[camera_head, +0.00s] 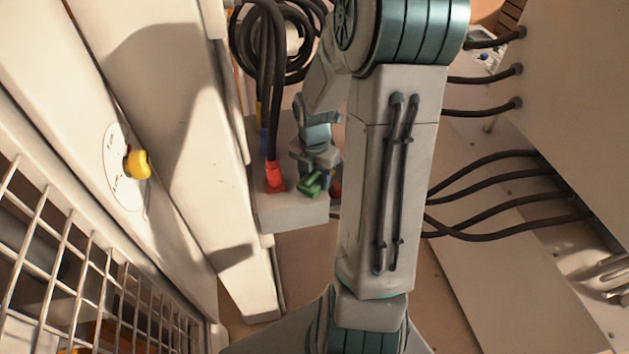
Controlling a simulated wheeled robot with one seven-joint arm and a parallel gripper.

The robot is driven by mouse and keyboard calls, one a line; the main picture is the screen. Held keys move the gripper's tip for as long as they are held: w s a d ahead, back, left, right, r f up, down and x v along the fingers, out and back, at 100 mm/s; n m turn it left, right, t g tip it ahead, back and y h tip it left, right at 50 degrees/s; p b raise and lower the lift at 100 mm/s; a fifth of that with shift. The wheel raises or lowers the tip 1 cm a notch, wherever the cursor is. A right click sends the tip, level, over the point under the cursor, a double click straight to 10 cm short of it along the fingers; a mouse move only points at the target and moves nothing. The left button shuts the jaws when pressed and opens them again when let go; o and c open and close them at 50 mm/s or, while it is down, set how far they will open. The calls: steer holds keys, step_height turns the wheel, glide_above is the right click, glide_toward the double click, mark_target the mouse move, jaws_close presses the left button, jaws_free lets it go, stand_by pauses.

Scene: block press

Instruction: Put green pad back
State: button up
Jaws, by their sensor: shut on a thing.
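The green pad (310,184) is a small green block near the front of a pale grey block (291,217) in the middle of the view. My gripper (313,174) is above that block and shut on the green pad. The pad looks tilted. I cannot tell whether it touches the block's top. A red connector (274,177) on a black cable stands on the block just left of the pad. A small red part (336,188) shows just right of it, mostly hidden by my gripper and arm.
Coiled black cables (268,50) hang behind the block. A white cabinet with a yellow knob (138,164) and a wire grille (70,265) stand at the left. Several black hoses (510,218) run to a panel at the right. My arm hides the middle right.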

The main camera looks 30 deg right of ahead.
steer(key=shift+f, duration=1.25)
steer(key=shift+f, duration=0.2)
steer(key=o, duration=1.2)
steer(key=shift+r, duration=0.1)
